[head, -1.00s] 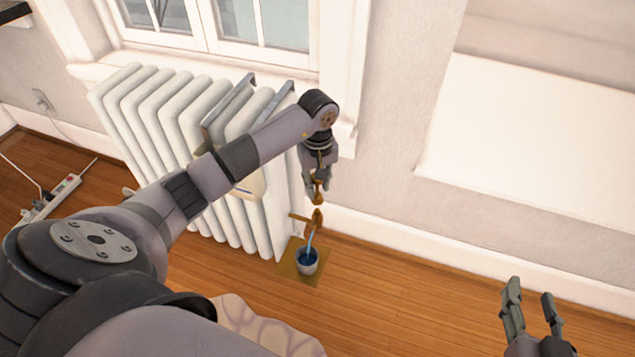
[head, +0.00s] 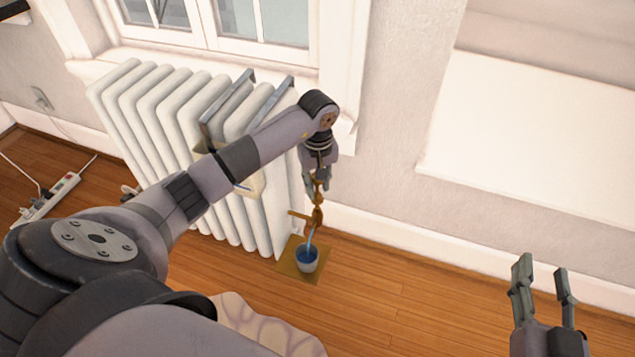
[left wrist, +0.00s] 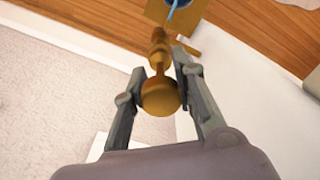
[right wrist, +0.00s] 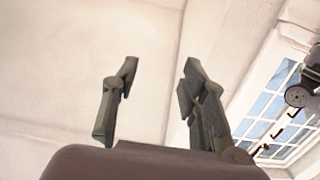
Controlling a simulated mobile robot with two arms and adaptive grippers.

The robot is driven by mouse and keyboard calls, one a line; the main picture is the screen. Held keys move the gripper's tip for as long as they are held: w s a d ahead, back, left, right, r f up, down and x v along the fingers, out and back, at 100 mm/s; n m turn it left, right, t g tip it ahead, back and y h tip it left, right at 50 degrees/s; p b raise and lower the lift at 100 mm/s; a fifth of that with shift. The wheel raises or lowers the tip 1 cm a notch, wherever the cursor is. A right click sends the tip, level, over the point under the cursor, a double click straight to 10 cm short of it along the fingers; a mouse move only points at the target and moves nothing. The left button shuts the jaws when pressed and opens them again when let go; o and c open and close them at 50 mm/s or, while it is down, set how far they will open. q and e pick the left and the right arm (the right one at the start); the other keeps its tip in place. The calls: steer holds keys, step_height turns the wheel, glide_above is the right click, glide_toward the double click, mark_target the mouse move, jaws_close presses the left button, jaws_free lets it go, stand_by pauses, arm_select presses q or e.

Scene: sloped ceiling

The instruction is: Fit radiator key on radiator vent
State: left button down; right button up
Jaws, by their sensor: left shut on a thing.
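My left gripper (head: 316,182) is shut on the brass radiator key (left wrist: 160,98), whose round head shows between the fingers in the left wrist view. The brass radiator vent (head: 318,215) sits at the end of a short brass pipe beside the radiator's right end. The key is right above the vent and in line with it. Their ends meet or overlap in the head view; I cannot tell whether the key is seated. A thin blue stream (head: 310,238) runs from the vent into a cup (head: 307,263). My right gripper (head: 543,285) is open and empty.
The white radiator (head: 150,130) stands under the window, with a tray (head: 254,184) hung on its front by metal straps. The cup stands on a brownish mat (head: 290,268). A power strip (head: 50,195) lies at left. Wooden floor at right is clear.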

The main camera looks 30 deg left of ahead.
mark_target(317, 195)
arm_select(q)
steer(key=shift+f+b, duration=0.4)
steer(key=shift+f, duration=0.2)
steer(key=shift+f+b, duration=0.45)
steer(key=shift+f, duration=0.45)
steer(key=shift+f+b, duration=0.55)
steer(key=shift+b, duration=0.1)
arm_select(e)
steer(key=s+r+t+y, duration=0.2)
steer(key=r+t, duration=0.6)
steer(key=r, duration=0.4)
steer(key=shift+s+a+r+y, duration=0.3)
steer(key=shift+s+a, duration=0.05)
steer(key=shift+s, duration=0.45)
arm_select(q)
steer(key=c, duration=1.8)
jaws_free()
steer(key=o, duration=0.6)
steer(key=shift+c, duration=0.2)
arm_select(e)
steer(key=shift+f, duration=0.25)
